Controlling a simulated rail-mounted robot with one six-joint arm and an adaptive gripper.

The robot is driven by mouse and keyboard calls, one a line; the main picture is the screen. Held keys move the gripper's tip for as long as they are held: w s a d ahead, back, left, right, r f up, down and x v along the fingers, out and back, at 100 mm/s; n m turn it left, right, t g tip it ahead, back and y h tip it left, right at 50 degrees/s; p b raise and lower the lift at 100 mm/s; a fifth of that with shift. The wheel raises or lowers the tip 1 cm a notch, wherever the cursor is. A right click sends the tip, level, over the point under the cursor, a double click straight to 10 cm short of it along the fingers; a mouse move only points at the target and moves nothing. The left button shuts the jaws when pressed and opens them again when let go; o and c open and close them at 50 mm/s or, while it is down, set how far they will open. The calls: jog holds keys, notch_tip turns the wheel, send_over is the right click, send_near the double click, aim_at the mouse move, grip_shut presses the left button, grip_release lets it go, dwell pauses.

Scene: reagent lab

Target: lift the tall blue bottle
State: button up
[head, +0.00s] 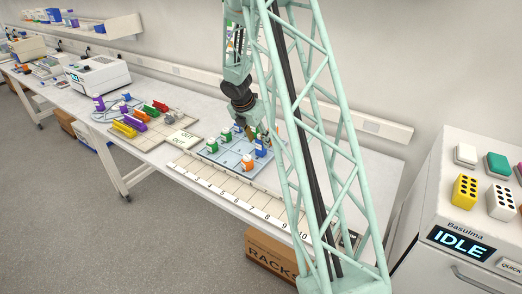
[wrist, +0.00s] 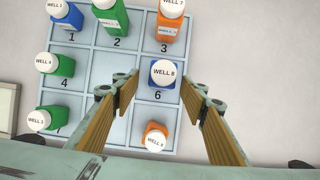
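A blue bottle with a white cap marked WELL 6 (wrist: 164,74) stands upright in cell 6 of the grey-blue tray (wrist: 118,90). It also shows in the head view (head: 261,147), near the tray's right side. My gripper (wrist: 159,86) is open, with one finger to each side of this bottle in the wrist view and clear gaps between. I cannot tell how far above it the fingertips are. Another blue bottle (wrist: 66,15) stands in cell 1. I cannot tell surely which blue bottle is taller. In the head view my gripper hangs over the tray, partly hidden.
Orange bottles (wrist: 155,138) (wrist: 170,22) stand on either side of the WELL 6 bottle. Green bottles (wrist: 112,18) (wrist: 60,66) (wrist: 48,119) fill cells 2, 4 and 7. The tray's centre cell is empty. A numbered strip (head: 240,204) lies along the bench front.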

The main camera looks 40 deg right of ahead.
aim_at(261, 146)
jog(key=shift+f, duration=0.1)
dwell(0.3)
jog(key=shift+b+x, duration=0.4)
jog(key=shift+x, duration=2.2)
jog(key=shift+s, duration=0.1)
jog(key=c, duration=0.9)
